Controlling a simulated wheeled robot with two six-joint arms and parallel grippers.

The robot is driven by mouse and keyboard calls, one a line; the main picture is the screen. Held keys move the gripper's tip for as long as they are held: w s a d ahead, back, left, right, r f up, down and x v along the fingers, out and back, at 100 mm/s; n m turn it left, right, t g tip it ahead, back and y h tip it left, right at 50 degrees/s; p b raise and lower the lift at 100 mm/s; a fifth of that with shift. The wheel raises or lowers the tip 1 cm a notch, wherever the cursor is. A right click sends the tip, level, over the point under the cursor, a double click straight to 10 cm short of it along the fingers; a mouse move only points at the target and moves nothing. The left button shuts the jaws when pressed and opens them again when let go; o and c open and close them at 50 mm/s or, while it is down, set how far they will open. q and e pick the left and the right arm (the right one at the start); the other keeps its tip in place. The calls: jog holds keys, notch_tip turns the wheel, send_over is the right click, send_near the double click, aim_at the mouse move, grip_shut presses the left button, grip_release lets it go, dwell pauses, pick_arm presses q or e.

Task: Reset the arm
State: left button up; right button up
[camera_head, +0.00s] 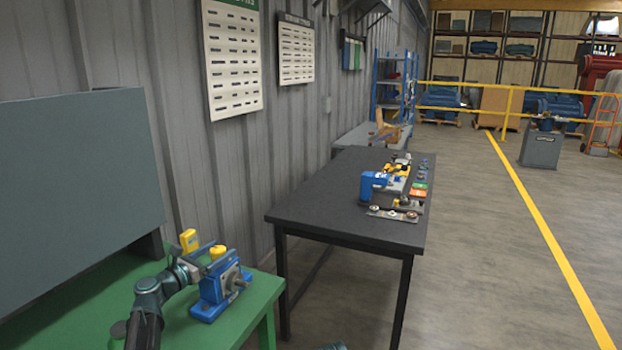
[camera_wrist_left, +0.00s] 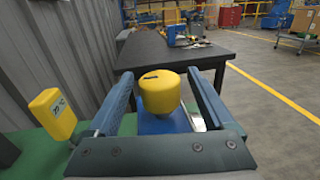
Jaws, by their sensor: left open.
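My left arm comes in from the lower left in the head view. Its gripper (camera_head: 217,256) is open at a yellow knob (camera_head: 218,252) on top of a blue stand (camera_head: 215,290). The stand sits on a green bench (camera_head: 253,311) and has a grey metal shaft on its right side. In the left wrist view the open fingers of my left gripper (camera_wrist_left: 160,76) lie to either side of the yellow knob (camera_wrist_left: 160,92), with gaps showing. Part of the blue stand (camera_wrist_left: 165,124) shows below the knob. My right gripper is not in view.
A yellow tag-like piece (camera_head: 189,240) stands just behind the gripper, on its left in the wrist view (camera_wrist_left: 52,114). A grey panel (camera_head: 75,180) rises at the left. A black table (camera_head: 320,205) holding a blue device (camera_head: 368,187) stands beyond. Open floor lies to the right.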

aim_at(216, 256)
pick_arm(q)
jog(key=n+t+y, duration=0.1)
jog(key=n+y, duration=0.2)
jog(key=y, duration=0.1)
jog(key=n+t+y, duration=0.1)
jog(key=n+y, duration=0.2)
jog(key=y, duration=0.2)
jog(key=shift+d+t+y, duration=0.1)
jog(key=shift+t+y, duration=0.2)
jog(key=shift+t, duration=0.1)
jog(key=shift+s, duration=2.1)
